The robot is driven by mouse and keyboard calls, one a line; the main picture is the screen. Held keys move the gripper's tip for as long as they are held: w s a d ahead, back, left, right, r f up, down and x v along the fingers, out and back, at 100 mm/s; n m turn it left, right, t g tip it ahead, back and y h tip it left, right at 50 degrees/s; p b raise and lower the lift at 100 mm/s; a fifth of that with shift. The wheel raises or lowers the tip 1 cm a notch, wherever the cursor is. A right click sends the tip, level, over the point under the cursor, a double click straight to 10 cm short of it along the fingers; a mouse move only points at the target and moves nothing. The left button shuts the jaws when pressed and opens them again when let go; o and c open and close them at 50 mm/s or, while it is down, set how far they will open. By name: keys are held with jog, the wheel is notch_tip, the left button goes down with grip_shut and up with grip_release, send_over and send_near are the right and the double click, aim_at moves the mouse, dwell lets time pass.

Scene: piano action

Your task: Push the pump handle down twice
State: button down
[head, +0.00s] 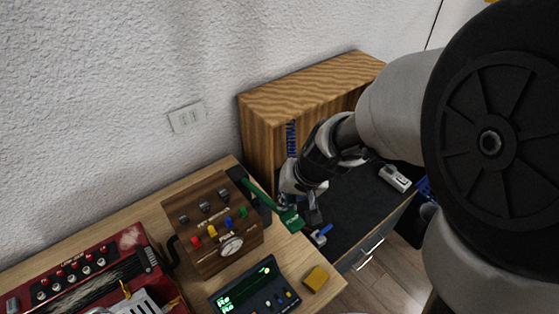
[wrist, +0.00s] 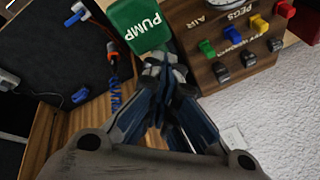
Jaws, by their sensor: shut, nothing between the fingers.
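The pump handle is a green lever that sticks out from the right side of the wooden box. Its wide green end (head: 290,219) lies near the table's right corner in the head view. In the wrist view the green plate (wrist: 140,24) bears the white word PUMP. My gripper (wrist: 157,62) is shut and empty, with its fingertips right at the edge of the plate. I cannot tell whether they touch it. In the head view my wrist hides part of the handle's surroundings.
The wooden box (head: 205,256) has coloured and grey knobs and a dial. A red device (head: 75,270), a green-lit display box (head: 250,292) and a yellow block (head: 316,278) share the table. A wooden cabinet (head: 258,140) with a dark surface stands behind.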

jog(key=shift+s+d+f+b, duration=0.15)
jog(key=shift+s+f+b, duration=0.1)
jog(key=shift+f+b, duration=0.45)
jog(key=shift+s+d+f+b, duration=0.15)
jog(key=shift+s+f+b, duration=0.1)
jog(key=shift+f+b, duration=0.45)
dwell(1.1)
jog(key=shift+r, duration=0.2)
dwell(0.4)
jog(key=shift+w+a+r+p, duration=0.25)
jog(key=shift+w+r+p, duration=0.15)
jog(key=shift+r+p, duration=0.65)
jog(key=shift+w+a+r+p, duration=0.3)
jog(key=shift+w+r+p, duration=0.1)
jog(key=shift+r+p, duration=0.55)
jog(key=shift+w+a+r+p, duration=0.25)
jog(key=shift+w+r+p, duration=0.15)
jog(key=shift+r+p, duration=0.65)
jog(key=shift+r, duration=0.1)
jog(key=r+p, duration=0.1)
jog(key=w+r+p, duration=0.1)
jog(key=r, duration=0.1)
jog(key=a+r+p, duration=0.1)
jog(key=p, duration=0.1)
jog(key=shift+w+r, duration=0.2)
jog(key=shift+w, duration=0.2)
